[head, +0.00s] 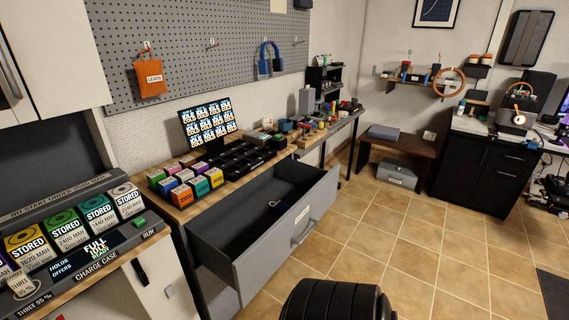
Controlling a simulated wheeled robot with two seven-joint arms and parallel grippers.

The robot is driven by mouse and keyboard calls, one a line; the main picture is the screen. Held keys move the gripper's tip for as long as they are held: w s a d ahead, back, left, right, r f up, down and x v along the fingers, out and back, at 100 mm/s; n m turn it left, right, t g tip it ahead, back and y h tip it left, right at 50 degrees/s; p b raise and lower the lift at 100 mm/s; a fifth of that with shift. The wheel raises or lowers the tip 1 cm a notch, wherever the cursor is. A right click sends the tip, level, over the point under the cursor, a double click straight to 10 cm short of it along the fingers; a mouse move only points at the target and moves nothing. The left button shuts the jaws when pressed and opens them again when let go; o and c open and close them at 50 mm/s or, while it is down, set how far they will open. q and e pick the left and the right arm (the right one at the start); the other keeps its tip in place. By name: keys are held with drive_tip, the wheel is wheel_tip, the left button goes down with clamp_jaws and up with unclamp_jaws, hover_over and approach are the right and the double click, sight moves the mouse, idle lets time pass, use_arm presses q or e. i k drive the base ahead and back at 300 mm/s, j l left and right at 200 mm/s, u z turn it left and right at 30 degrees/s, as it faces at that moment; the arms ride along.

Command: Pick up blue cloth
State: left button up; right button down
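A blue looped item (268,59) hangs from a peg on the pegboard at the upper middle of the head view. It is small, and I cannot tell for sure that it is the blue cloth. A flat blue-grey item (384,132) lies on the low brown bench at the back; its material is unclear. Neither of my grippers shows in the head view.
A grey drawer (290,236) stands pulled out from the workbench, its inside dark. Colored boxes (183,184) and a screen (209,121) stand on the bench. An orange pouch (150,78) hangs on the pegboard (205,45). The tiled floor (400,230) at right is mostly clear.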

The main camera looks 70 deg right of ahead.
sight(280, 207)
drive_tip(key=z, duration=2.2)
drive_tip(key=u, duration=1.15)
drive_tip(key=l+u, duration=0.3)
drive_tip(key=l, duration=0.7)
drive_tip(key=k+l+u, duration=0.1)
drive_tip(key=l+u, duration=0.2)
drive_tip(key=l, duration=0.65)
